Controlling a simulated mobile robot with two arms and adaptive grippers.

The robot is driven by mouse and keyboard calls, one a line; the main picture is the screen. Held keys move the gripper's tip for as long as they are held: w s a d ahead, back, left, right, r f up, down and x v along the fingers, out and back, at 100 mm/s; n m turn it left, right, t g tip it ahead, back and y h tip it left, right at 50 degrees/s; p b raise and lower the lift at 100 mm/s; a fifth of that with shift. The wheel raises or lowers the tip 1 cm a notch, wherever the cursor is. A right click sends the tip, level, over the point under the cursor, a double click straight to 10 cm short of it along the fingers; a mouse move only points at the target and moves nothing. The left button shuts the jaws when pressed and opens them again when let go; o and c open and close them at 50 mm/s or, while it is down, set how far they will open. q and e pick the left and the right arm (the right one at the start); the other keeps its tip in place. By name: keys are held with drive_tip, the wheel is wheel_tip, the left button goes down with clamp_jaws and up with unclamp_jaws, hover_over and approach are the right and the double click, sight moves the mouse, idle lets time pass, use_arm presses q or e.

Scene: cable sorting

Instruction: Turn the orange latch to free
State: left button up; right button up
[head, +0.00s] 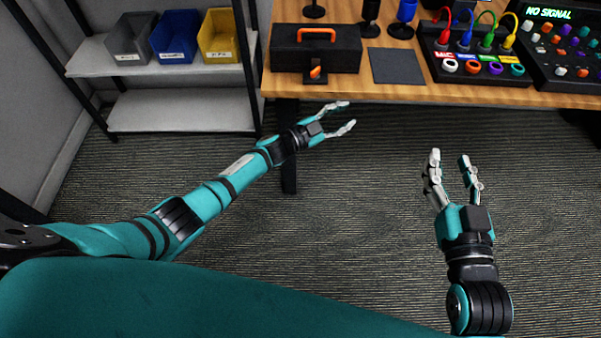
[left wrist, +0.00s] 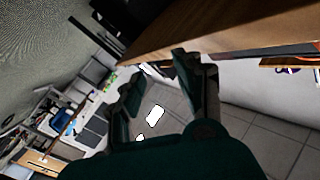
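The orange latch (head: 315,72) is on the front face of a black case (head: 342,50) with an orange handle (head: 317,35) on top. The case stands at the left part of the wooden table, near its front edge. My left gripper (head: 345,115) is open and empty, in front of the table edge and below the latch in the head view, apart from it. In the left wrist view its fingers (left wrist: 158,75) are spread with nothing between them. My right gripper (head: 450,158) is open and empty over the floor at the right.
The wooden table edge (head: 430,95) lies just beyond my left gripper. A dark mat (head: 397,66) lies right of the case, then a panel with coloured cables (head: 475,55) and a mixer (head: 560,50). A shelf (head: 180,110) with grey, blue and yellow bins stands left.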

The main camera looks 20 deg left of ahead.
use_arm(q)
drive_tip(key=s+a+f+n+y+p, duration=0.1)
drive_tip(key=s+a+f+n+y, duration=0.1)
drive_tip(key=f, duration=0.3)
drive_tip(key=s+a+f+n+g+y+p, duration=0.1)
drive_tip(key=s+a+f+n+y, duration=0.1)
drive_tip(key=s+f, duration=0.3)
drive_tip(key=s+a+f+n+y+p, duration=0.1)
drive_tip(key=s+a+f+n+y, duration=0.1)
drive_tip(key=f, duration=0.5)
drive_tip(key=shift+s+a+f+y+p, duration=0.25)
drive_tip(key=shift+s+a+y+p, duration=0.25)
drive_tip(key=shift+s+a, duration=0.55)
drive_tip(key=shift+w+a, duration=0.1)
drive_tip(key=shift+w, duration=0.1)
